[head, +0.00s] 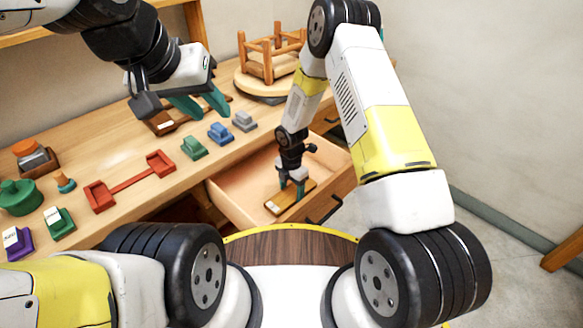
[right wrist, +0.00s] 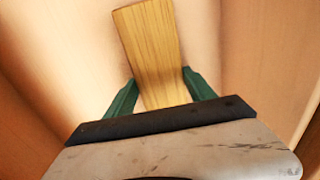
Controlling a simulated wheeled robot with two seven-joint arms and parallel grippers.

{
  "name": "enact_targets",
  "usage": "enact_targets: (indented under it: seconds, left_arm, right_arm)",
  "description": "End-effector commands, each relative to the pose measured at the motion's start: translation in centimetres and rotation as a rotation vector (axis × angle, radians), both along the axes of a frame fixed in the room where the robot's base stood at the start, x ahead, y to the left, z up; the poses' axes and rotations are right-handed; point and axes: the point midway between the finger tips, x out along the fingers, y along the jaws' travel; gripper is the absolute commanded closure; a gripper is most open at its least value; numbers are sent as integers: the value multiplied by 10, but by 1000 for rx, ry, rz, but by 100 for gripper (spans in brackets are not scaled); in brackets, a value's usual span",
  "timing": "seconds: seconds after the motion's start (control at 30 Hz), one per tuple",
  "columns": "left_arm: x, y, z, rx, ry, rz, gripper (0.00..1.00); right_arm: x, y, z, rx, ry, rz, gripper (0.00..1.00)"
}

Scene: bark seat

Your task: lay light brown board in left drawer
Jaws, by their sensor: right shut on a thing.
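The light brown board (head: 284,203) is in the open drawer (head: 231,205) below the bench; I cannot tell if it touches the drawer floor. My right gripper (head: 293,188) reaches down into the drawer and is shut on the board. In the right wrist view the board (right wrist: 160,50) runs lengthwise between the green fingers of my right gripper (right wrist: 158,85), with pale drawer wood around it. My left gripper (head: 207,106) hangs above the bench with its green fingers apart and nothing between them.
On the bench (head: 134,202) stand small green, blue and grey blocks (head: 219,132), a red two-ended piece (head: 130,181), a green pot (head: 19,197) and an upturned wooden stool (head: 270,55) on a round board. A darker brown piece (head: 160,124) lies below my left gripper. Another drawer handle shows farther right.

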Motion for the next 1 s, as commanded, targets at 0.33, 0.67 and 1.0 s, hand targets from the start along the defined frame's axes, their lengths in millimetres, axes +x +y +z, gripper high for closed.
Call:
enact_targets:
  seconds: [0.33, 0.67, 1.0]
  left_arm:
    - [0, 0, 0, 0, 0, 0, 64]
    - [0, 0, 0, 0, 0, 0, 64]
    - [0, 0, 0, 0, 0, 0, 64]
  right_arm:
    - [0, 0, -1, 0, 0, 1, 86]
    - [0, 0, -6, 0, 0, 1, 21]
    - [0, 0, -6, -1, 1, 1, 0]
